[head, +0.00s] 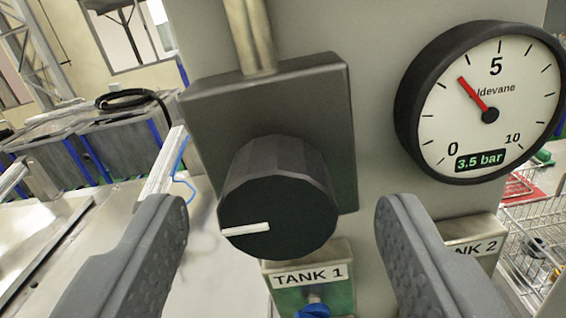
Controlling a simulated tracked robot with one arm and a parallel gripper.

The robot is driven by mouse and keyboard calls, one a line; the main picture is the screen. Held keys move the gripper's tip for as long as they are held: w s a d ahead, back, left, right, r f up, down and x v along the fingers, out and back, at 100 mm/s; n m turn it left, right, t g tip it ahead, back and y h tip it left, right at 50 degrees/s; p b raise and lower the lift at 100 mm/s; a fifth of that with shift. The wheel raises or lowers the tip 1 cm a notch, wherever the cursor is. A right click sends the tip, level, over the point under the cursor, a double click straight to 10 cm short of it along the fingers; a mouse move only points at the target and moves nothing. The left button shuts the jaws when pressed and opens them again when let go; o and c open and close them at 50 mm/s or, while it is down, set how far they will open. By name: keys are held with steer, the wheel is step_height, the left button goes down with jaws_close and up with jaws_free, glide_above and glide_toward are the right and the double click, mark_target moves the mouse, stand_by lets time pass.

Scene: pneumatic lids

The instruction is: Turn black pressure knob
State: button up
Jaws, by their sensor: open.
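The black pressure knob (280,190) sticks out from a dark square block (265,100) on a grey panel. Its white pointer mark lies almost level and points to the left. My gripper (280,220) is open, with one grey finger to the left of the knob and one to the right. There is a visible gap between each finger and the knob. To the right, a round pressure gauge (490,115) has a red needle below the 5 and a display reading 3.5 bar.
A metal pipe (250,35) enters the block from above. Below the knob is a green TANK 1 box (312,280) with a blue valve (314,309). A TANK 2 label (475,248) is partly hidden behind my right finger. A wire basket (525,225) stands at right.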

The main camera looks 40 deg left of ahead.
steer(key=shift+x, duration=0.75)
steer(key=c, duration=1)
steer(key=shift+s+d, duration=0.1)
steer(key=shift+d, duration=0.1)
steer(key=shift+a, duration=0.1)
steer(key=shift+m, duration=0.4)
steer(key=m+b, duration=0.1)
steer(key=m, duration=0.3)
steer(key=shift+r+m, duration=0.1)
steer(key=shift+m, duration=0.3)
steer(key=m+b, duration=0.1)
steer(key=m, duration=0.5)
